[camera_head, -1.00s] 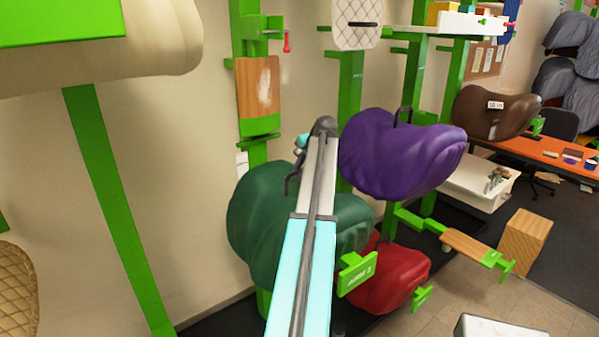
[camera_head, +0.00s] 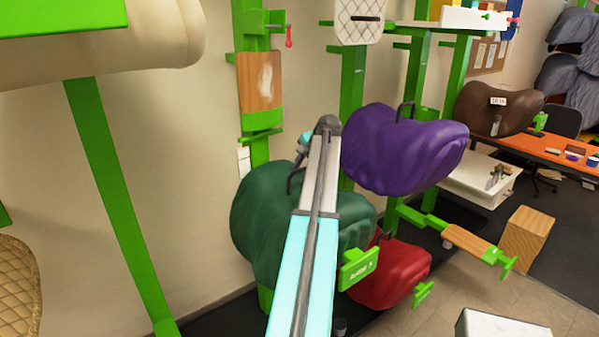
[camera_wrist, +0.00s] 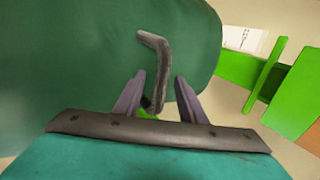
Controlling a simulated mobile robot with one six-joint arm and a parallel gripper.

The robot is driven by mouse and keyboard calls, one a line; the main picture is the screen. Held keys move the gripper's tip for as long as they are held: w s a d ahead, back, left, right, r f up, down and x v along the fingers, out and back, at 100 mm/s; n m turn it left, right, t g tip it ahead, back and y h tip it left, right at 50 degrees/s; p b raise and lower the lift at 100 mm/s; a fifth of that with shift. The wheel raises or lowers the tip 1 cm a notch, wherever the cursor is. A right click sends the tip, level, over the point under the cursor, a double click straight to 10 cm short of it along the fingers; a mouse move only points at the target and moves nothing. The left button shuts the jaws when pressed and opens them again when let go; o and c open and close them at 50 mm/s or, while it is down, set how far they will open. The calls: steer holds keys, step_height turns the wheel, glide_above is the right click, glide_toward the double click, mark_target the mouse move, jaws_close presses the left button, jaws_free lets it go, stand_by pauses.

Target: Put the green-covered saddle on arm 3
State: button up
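The green-covered saddle (camera_head: 265,225) sits low against the wall side, partly hidden behind my arm. A green end plate (camera_head: 358,268) stands at its front right; its small label seems to end in 3. In the wrist view the green cover (camera_wrist: 70,60) fills the left and middle, with a dark bent handle (camera_wrist: 155,55) rising from it. My gripper (camera_wrist: 158,88) is at the handle, its two fingers apart, one on each side. A gap shows on the right of the handle; I cannot tell if the left finger touches it. My fingertips are hidden in the head view.
A purple saddle (camera_head: 405,150) hangs close on the right, above a red one (camera_head: 392,275). A bare wooden-topped arm (camera_head: 470,243) juts out further right. A wooden pad on a green post (camera_head: 259,85) is above the green saddle. A cream saddle (camera_head: 120,50) is upper left.

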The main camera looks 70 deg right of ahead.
steer(key=shift+f, duration=0.2)
steer(key=b+v, duration=0.4)
steer(key=v, duration=1)
steer(key=shift+b, duration=0.3)
steer(key=shift+a, duration=0.1)
